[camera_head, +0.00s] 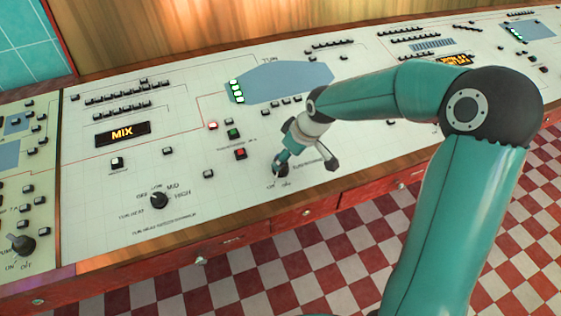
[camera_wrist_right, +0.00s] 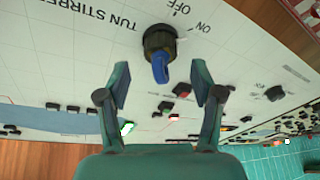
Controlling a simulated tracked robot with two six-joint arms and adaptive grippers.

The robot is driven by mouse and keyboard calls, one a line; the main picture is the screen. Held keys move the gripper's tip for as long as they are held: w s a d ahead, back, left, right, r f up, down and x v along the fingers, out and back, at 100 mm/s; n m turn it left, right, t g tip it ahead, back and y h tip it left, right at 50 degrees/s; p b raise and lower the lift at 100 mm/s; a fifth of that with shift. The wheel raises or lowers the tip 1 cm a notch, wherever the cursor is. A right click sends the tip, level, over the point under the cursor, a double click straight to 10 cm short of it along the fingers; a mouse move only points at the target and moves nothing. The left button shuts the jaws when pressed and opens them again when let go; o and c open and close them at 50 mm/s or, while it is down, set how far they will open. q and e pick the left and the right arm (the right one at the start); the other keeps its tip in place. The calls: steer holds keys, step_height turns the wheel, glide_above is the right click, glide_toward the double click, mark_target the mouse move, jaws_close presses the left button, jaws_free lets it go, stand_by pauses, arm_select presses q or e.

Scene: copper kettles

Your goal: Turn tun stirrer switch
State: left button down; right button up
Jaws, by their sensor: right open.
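The tun stirrer switch (camera_wrist_right: 158,41) is a round black knob with a blue grip on the pale panel. TUN STIRRER, OFF and ON are printed beside it, upside down in the wrist view. In the head view the switch (camera_head: 280,171) is partly covered by my right gripper (camera_head: 287,158). In the wrist view my right gripper (camera_wrist_right: 161,82) is open, one finger on each side of the blue grip, with gaps showing. Whether a finger touches it is unclear. My left gripper is out of view.
A similar black knob marked OFF, LOW, MID, HIGH (camera_head: 159,200) is to the left. A red button (camera_head: 240,154) and a green button (camera_head: 233,133) sit behind the switch. A MIX display (camera_head: 122,133) is farther left. The panel's wooden front edge (camera_head: 240,240) is close.

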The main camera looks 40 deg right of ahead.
steer(key=shift+x, duration=2)
steer(key=shift+c, duration=0.3)
steer(key=c, duration=1.1)
steer(key=shift+a, duration=0.1)
